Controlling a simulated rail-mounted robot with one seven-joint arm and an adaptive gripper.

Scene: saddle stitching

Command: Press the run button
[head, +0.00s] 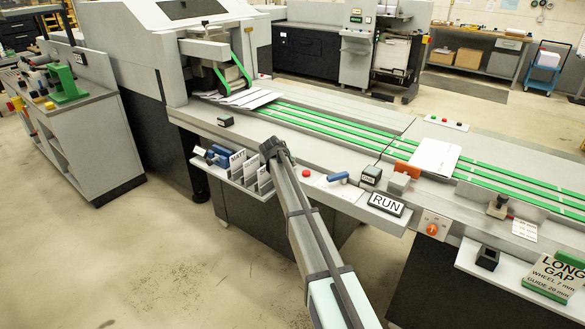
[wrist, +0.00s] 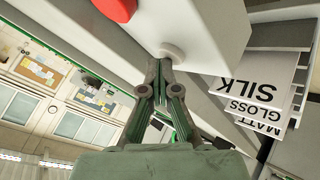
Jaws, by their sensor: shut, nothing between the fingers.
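The RUN sign (head: 387,204) stands on the front ledge of the machine, right of my arm. My gripper (head: 270,148) is at the front rail, left of that sign, its fingers hard to make out in the head view. In the wrist view the gripper (wrist: 160,68) is shut and empty. Its fingertips are at a pale round button (wrist: 171,51) on a light grey face; I cannot tell whether they touch. This button is not clear in the head view. A red button (head: 306,173) lies right of my gripper and shows in the wrist view (wrist: 115,8).
Cards marked SILK, GLOSS and MATT (wrist: 258,88) stand close beside my gripper, in a rack (head: 250,172) left of it in the head view. A blue handle (head: 338,177) and an orange knob (head: 432,229) are to the right. Floor in front is clear.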

